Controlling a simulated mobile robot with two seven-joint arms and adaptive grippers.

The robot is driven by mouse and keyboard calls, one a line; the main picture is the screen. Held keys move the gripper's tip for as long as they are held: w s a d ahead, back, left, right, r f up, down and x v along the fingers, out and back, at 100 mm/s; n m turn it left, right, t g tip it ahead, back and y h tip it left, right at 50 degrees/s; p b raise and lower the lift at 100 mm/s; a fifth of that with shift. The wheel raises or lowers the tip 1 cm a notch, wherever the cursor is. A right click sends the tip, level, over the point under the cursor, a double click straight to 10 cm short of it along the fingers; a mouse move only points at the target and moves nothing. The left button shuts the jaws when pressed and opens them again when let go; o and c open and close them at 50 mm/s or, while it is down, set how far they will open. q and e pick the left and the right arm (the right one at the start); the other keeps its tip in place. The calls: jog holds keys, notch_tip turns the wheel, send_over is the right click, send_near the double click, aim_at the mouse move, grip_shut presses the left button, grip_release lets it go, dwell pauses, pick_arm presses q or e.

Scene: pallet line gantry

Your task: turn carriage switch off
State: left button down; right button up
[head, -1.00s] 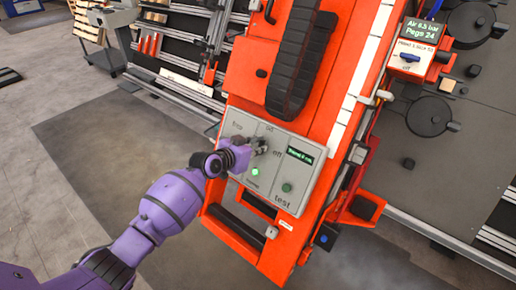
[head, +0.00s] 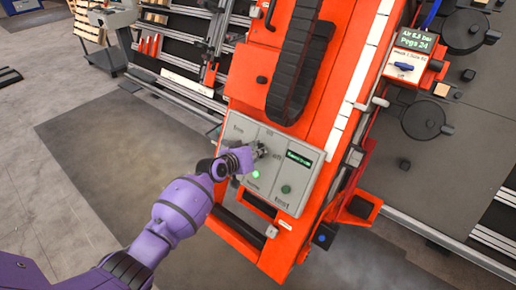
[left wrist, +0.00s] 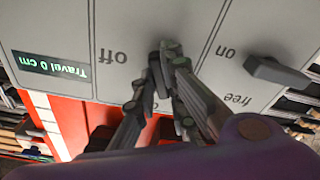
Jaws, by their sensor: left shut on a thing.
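The orange carriage bears a grey control panel (head: 232,150) with "off", "on", "free" and "test" labels. My left gripper (head: 262,150) is at the panel's upper middle, close to the "off" label. In the left wrist view the panel (left wrist: 130,20) appears upside down. There my left gripper (left wrist: 168,52) has its fingertips together beside "off", shut on the carriage switch, which the fingers mostly hide. A separate dark lever knob (left wrist: 275,72) sits near "on" and "free". My right gripper is not in view.
A small display (left wrist: 52,66) reads "Travel 0 cm". A green lamp (head: 255,174) glows below the gripper, with a test button (head: 286,189) to its right.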

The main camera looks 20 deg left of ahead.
pick_arm(q)
jog(key=shift+r+n+p, duration=0.25)
jog(key=shift+n+p, duration=0.35)
jog(key=shift+n, duration=0.4)
jog(key=shift+n+p, duration=0.55)
jog(key=shift+n, duration=0.45)
jog(key=n+y+p, duration=0.1)
jog(key=n+p, duration=0.1)
jog(key=n, duration=0.2)
jog(key=shift+n, duration=0.3)
jog(key=shift+n+g+p, duration=0.3)
jog(key=shift+n+p, duration=0.5)
jog(key=shift+n, duration=0.4)
jog(key=shift+f+n, duration=0.1)
jog(key=shift+n, duration=0.4)
jog(key=shift+n+p, duration=0.4)
jog(key=shift+n, duration=0.1)
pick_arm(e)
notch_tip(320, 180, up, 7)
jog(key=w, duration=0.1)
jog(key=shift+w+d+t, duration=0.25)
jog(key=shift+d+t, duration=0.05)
pick_arm(q)
jog(key=shift+f, duration=0.15)
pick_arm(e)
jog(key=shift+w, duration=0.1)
